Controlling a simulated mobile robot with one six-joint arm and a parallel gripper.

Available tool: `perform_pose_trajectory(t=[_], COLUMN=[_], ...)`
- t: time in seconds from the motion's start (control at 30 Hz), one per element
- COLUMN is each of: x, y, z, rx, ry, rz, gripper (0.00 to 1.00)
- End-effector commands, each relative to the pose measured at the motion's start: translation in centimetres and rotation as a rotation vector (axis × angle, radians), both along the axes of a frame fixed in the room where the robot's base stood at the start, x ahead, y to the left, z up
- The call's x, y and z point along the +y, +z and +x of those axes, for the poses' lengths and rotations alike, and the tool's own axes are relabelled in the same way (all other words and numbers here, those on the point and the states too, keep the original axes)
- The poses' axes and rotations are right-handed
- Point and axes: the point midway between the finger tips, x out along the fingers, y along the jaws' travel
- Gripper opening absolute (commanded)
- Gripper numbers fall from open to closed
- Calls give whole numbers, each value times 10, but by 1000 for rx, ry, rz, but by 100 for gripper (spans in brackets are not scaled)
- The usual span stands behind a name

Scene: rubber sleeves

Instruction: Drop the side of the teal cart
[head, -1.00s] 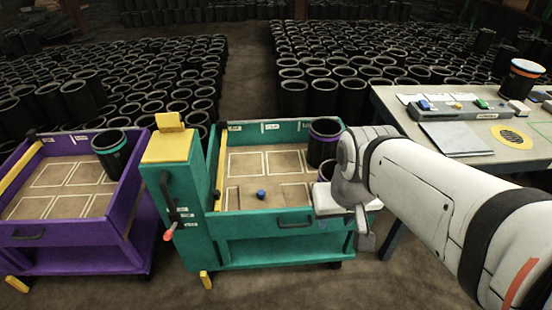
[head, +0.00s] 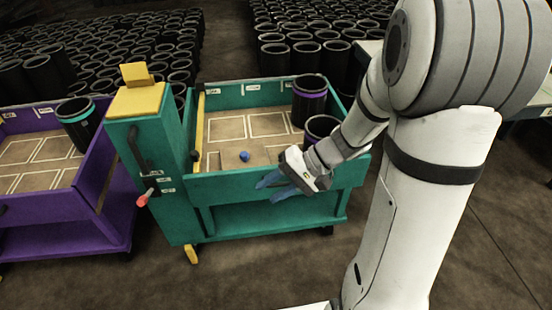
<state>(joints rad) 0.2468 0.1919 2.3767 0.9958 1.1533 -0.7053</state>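The teal cart (head: 230,222) stands in the middle of the head view, with its front side (head: 225,187) up. My gripper (head: 275,187) is at the right half of that front side, near its top edge. Its two fingers look spread apart, one above the other, over the place of the dark pull handle. The handle is hidden, and I cannot tell whether the fingers touch it. A teal post with a yellow top (head: 138,100) stands at the cart's left end, with a red-tipped lever (head: 144,198) on it.
Inside the cart are a small blue object (head: 244,156) and two black sleeves with purple bands (head: 309,101) (head: 320,128) at the right. A purple cart (head: 75,215) stands close on the left. The floor in front is clear.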

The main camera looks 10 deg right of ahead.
Motion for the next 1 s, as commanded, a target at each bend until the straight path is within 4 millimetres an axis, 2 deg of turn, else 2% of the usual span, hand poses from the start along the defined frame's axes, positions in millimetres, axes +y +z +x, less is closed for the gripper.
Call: perform_pose_trajectory(t=[0.03, 0.2, 0.4, 0.5, 0.6, 0.7, 1.0], x=[-4, -29, -77, -96, -108, -109, -76], y=[-36, -104, -179, -204, -217, -222, -228], z=[16, 73, 121, 133, 139, 145, 176], rx=[4, -80, -209, -256, -288, -300, -301], ry=[-60, -284, -554, -647, -700, -720, -717], rz=[80, 303, 428, 445, 449, 449, 450], gripper=[36, 36, 36, 36, 36, 36, 36])
